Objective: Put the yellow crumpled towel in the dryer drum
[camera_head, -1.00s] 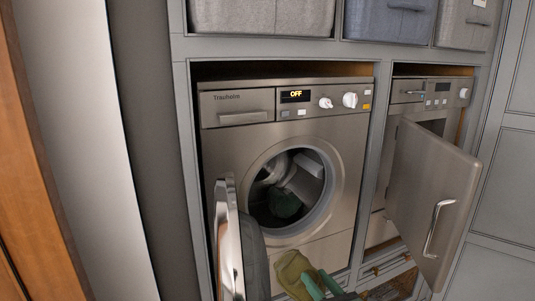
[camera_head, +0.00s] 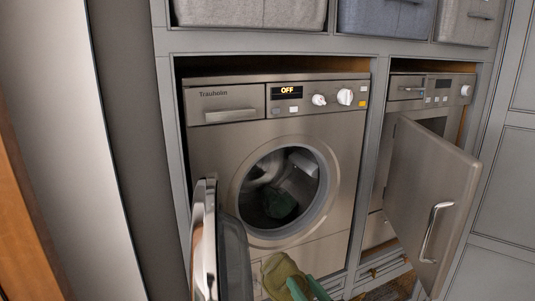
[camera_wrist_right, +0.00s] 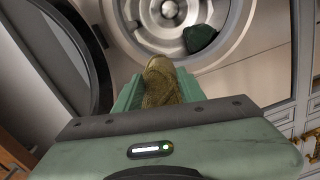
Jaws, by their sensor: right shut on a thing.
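The yellow crumpled towel (camera_head: 283,275) is at the bottom of the head view, below the dryer opening. It also shows in the right wrist view (camera_wrist_right: 161,80), between the green fingers. My right gripper (camera_head: 300,285) is shut on the towel, in front of the machine and outside the drum; the wrist view shows it too (camera_wrist_right: 158,92). The dryer drum (camera_head: 267,199) is open. A dark green cloth (camera_head: 280,203) lies low inside it and also shows in the wrist view (camera_wrist_right: 200,37). My left gripper is not in view.
The round dryer door (camera_head: 205,240) stands swung open at the left of the opening. A second appliance on the right has its door (camera_head: 432,190) open, sticking out toward me. Grey bins (camera_head: 250,12) sit on the shelf above. The display reads OFF.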

